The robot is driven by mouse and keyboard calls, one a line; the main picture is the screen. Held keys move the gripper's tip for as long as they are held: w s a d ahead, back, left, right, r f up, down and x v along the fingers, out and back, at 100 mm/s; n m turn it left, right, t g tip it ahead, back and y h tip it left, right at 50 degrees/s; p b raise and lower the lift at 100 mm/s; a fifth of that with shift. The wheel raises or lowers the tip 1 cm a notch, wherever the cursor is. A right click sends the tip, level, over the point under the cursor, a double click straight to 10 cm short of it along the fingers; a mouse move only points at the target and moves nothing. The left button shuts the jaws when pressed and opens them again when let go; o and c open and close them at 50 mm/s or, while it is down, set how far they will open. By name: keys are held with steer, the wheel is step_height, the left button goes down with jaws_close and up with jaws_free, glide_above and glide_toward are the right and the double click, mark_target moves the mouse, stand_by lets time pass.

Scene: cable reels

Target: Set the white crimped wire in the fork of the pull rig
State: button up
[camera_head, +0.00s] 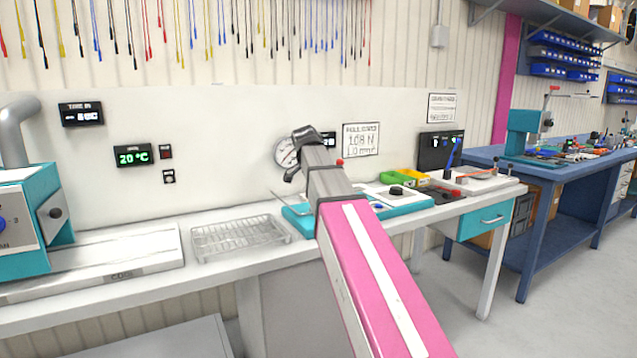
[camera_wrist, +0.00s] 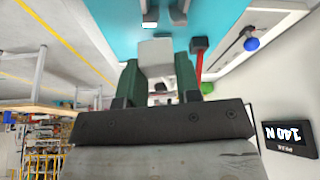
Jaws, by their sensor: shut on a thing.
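The pull rig has a teal base (camera_head: 297,220), seen partly behind my arm in the head view; its teal top (camera_wrist: 105,30) fills the upper part of the wrist view. Two small grey posts (camera_wrist: 178,14) stand on it, and I cannot tell surely whether they are the fork. My gripper (camera_wrist: 158,80) points down over the rig, its green fingers close together around something small and pale. This fits the white crimped wire, but it is mostly hidden. A light grey block (camera_wrist: 156,54) lies just beyond the fingertips.
A red lever with a dark knob (camera_wrist: 198,58) stands close beside the fingers. A wire rack (camera_head: 240,238) stands left of the rig. Green and yellow bins (camera_head: 398,177) are behind to the right.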

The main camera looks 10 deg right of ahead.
steer(key=shift+w+r+m+g, duration=0.4)
steer(key=shift+w+m, duration=0.3)
steer(key=shift+m, duration=0.4)
steer(key=shift+f, duration=2.45)
steer(key=shift+f, duration=1.1)
steer(key=o, duration=1)
steer(key=shift+s, duration=0.1)
steer(key=w+d+r+v, duration=0.1)
steer(key=d+v, duration=0.2)
steer(key=v, duration=1.8)
steer(key=shift+w+r, duration=0.2)
steer(key=shift+d, duration=0.1)
